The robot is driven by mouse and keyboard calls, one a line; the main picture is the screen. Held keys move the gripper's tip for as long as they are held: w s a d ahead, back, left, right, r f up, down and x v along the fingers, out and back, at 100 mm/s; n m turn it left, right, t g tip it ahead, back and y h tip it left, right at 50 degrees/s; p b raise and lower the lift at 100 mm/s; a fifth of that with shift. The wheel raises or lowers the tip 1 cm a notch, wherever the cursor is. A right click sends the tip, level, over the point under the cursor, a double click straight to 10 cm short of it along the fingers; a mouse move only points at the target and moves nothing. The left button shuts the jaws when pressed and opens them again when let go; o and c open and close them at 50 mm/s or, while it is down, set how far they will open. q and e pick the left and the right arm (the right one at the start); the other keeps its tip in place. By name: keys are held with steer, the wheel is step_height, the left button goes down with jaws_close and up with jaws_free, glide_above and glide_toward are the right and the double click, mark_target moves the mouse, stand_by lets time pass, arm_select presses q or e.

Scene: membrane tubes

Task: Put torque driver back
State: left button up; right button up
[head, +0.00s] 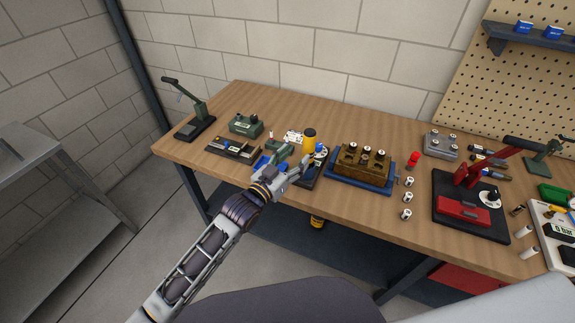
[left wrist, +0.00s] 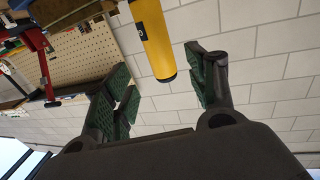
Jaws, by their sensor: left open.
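The torque driver (head: 309,141) is a yellow cylinder with a black top. In the left wrist view the yellow driver (left wrist: 153,38) shows between the two green-padded fingers, with clear gaps on both sides. The driver's lower end is hidden. My right gripper is not in view.
A brown block (head: 362,160) with several small parts sits on a blue tray (head: 360,181) to the right. A red press (head: 470,190) stands further right and a green lever press (head: 197,122) at the left end. A yellow and black object (head: 317,222) shows below the bench edge.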

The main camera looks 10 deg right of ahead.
arm_select(q)
steer(key=shift+v, duration=1.25)
